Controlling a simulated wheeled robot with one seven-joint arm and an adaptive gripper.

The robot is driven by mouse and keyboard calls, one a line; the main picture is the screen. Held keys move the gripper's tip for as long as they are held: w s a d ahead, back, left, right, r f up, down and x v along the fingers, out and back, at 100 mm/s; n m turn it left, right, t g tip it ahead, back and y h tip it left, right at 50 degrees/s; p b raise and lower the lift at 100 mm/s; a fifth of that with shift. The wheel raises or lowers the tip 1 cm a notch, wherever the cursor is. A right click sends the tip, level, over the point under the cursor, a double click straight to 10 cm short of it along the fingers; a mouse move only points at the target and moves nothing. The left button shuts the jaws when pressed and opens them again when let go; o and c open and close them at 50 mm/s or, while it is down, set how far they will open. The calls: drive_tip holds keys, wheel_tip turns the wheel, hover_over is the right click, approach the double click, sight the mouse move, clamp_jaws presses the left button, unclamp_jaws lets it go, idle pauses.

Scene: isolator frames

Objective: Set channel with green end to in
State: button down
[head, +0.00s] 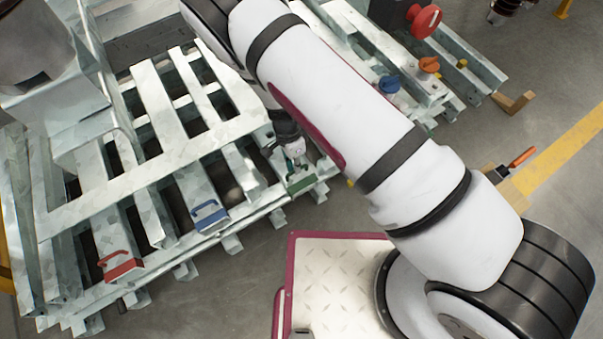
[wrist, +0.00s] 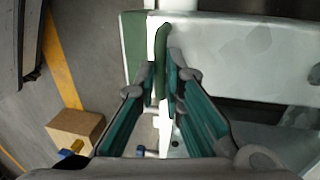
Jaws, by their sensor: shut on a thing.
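The channel with the green end (head: 300,185) lies in the metal frame, at the right of the row of coloured ends. Its green end plate (wrist: 134,50) and green handle (wrist: 161,45) show in the wrist view. My gripper (head: 290,158) is at this end in the head view, partly hidden by my arm. In the wrist view my gripper (wrist: 160,80) has its two teal-padded fingers on either side of the green handle, shut on it. My arm hides part of the channel in the head view.
Channels with a blue end (head: 209,214) and a red end (head: 120,264) lie to the left in the same frame (head: 160,165). Blue (head: 389,84) and orange (head: 429,65) knobs stand at the upper right. A wooden block (wrist: 78,132) is at the lower left of the wrist view.

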drive_tip(key=w+a, duration=0.1)
drive_tip(key=w, duration=0.1)
drive_tip(key=w+a+b, duration=0.1)
drive_tip(key=w, duration=0.1)
drive_tip(key=shift+a, duration=0.4)
drive_tip(key=shift+w+a, duration=0.15)
drive_tip(key=shift+w, duration=0.1)
drive_tip(key=shift+r, duration=0.1)
drive_tip(key=c, duration=1.7)
unclamp_jaws()
drive_tip(key=shift+s, duration=0.1)
drive_tip(key=shift+r, duration=0.15)
drive_tip(key=v, duration=1.1)
drive_tip(key=shift+r, duration=0.3)
